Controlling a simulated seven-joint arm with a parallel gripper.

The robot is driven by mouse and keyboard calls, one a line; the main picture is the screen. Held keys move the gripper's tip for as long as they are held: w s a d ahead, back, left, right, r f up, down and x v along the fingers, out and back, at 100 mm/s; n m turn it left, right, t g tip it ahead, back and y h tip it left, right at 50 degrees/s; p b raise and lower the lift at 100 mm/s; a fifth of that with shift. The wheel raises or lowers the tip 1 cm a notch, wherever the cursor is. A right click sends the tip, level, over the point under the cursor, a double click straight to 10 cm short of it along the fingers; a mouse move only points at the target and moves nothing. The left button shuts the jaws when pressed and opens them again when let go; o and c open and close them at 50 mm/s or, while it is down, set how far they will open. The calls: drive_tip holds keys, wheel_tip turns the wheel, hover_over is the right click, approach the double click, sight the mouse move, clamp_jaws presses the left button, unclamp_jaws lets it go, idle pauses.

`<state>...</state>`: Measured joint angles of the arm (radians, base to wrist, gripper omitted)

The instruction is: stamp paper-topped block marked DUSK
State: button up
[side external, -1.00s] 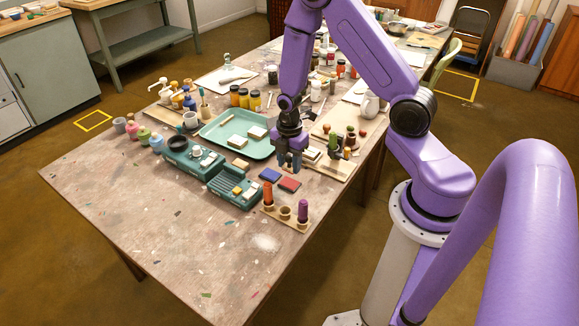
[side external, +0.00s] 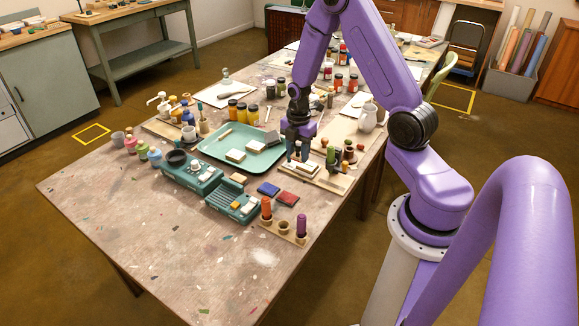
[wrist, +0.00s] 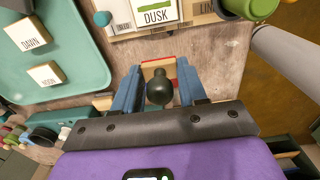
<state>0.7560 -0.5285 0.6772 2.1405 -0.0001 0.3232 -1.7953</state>
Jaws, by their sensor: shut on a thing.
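In the wrist view the cream-topped block marked DUSK (wrist: 156,16) lies on a pale board just beyond my fingers. Cream blocks (side external: 308,168) lie on that board in the side view, but their labels are too small to read. My gripper (wrist: 158,82) is shut on a stamp with a dark round knob (wrist: 159,91). Red and pale wood show around the knob; I cannot tell whether they belong to the stamp. In the side view my gripper (side external: 298,158) points down by the board's left end. The stamp's underside is hidden.
A teal tray (wrist: 75,55) holds blocks marked DAWN (wrist: 25,37) and NOON (wrist: 45,74). Blue (side external: 268,189) and red (side external: 287,199) pads lie in front. A rack (side external: 284,232) holds orange and purple stamps. A green piece (side external: 331,155) stands right of my gripper.

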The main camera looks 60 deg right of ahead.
approach(309, 163)
drive_tip(key=shift+f, duration=2.8)
drive_tip(key=shift+f, duration=0.6)
wheel_tip(309, 163, up, 7)
idle(1.2)
idle(0.6)
